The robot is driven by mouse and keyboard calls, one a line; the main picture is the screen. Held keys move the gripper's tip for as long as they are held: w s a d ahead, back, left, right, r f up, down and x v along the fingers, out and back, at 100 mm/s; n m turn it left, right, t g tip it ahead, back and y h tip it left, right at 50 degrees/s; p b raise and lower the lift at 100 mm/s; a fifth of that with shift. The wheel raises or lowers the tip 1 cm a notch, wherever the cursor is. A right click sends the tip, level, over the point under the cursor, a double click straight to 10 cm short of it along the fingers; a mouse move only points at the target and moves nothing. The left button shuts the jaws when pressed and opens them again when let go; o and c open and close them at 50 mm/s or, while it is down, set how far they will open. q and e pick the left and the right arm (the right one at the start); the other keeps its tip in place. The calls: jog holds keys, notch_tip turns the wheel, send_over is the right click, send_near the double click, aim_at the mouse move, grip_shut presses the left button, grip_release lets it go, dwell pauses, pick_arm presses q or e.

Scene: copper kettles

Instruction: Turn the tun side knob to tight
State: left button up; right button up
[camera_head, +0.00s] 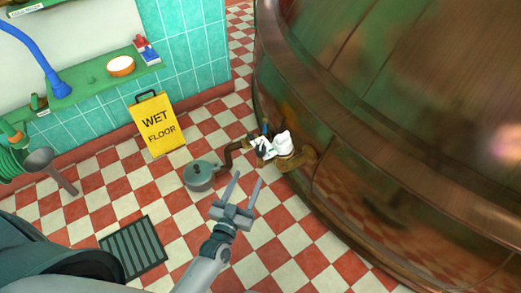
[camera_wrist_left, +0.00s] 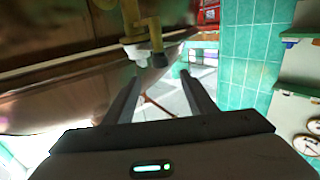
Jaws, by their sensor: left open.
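The copper tun (camera_head: 400,100) is a large vessel filling the right of the head view. A white knob-like part (camera_head: 283,142) sits on a brassy fitting (camera_head: 298,160) low on its side. My left gripper (camera_head: 248,177) is open and empty, with its fingers pointing up towards that fitting and a gap between them. In the left wrist view, a white part (camera_wrist_left: 136,51) and a dark part (camera_wrist_left: 159,60) on brass pipework show beyond the open fingers. I cannot tell which position the knob is in. My right gripper is not in view.
A yellow wet-floor sign (camera_head: 159,124) stands near the tiled wall. A grey lidded pot-like thing (camera_head: 201,175) is on the checkered floor, left of my gripper. A brown pipe (camera_head: 231,153) runs near the fitting. A floor grate (camera_head: 134,249) lies lower left. A green shelf (camera_head: 95,78) is on the wall.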

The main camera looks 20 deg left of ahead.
aim_at(258, 155)
pick_arm(q)
jog(key=w, duration=1.3)
jog(key=shift+d, duration=0.15)
jog(key=shift+w, duration=0.5)
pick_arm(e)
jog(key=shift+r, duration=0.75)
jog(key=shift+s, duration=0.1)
pick_arm(q)
jog(key=c, duration=1.1)
jog(key=shift+o, duration=0.3)
